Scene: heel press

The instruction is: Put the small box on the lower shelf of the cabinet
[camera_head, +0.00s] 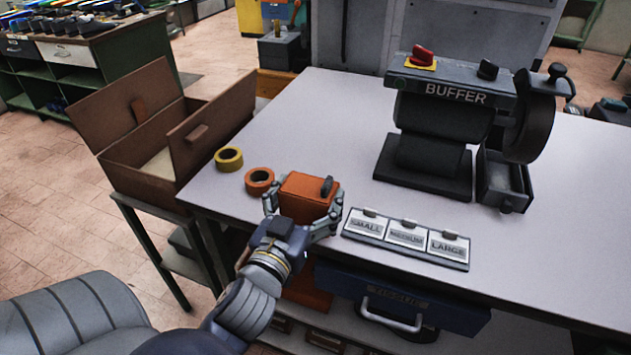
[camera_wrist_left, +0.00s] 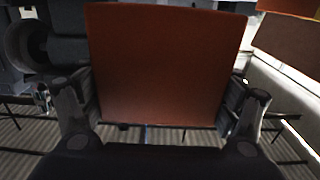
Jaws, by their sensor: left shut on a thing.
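A small orange box (camera_head: 309,192) with a dark knob or latch on its side is held over the front edge of the workbench. My left gripper (camera_head: 303,208) is shut on it, with a finger on either side. In the left wrist view the orange box (camera_wrist_left: 165,65) fills the middle between the two fingers. A dark green cabinet (camera_head: 85,88) with drawers and open lower shelves stands at the far upper left, well apart from the gripper. I cannot tell whether this is the task's cabinet. My right gripper is not in view.
A grey workbench (camera_head: 560,230) carries a buffer machine (camera_head: 440,120), a size-label plate (camera_head: 405,238) and two tape rolls, yellow (camera_head: 229,159) and orange (camera_head: 259,181). An open brown case (camera_head: 150,150) stands at left. A blue drawer (camera_head: 400,300) sits under the bench. Floor at left is clear.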

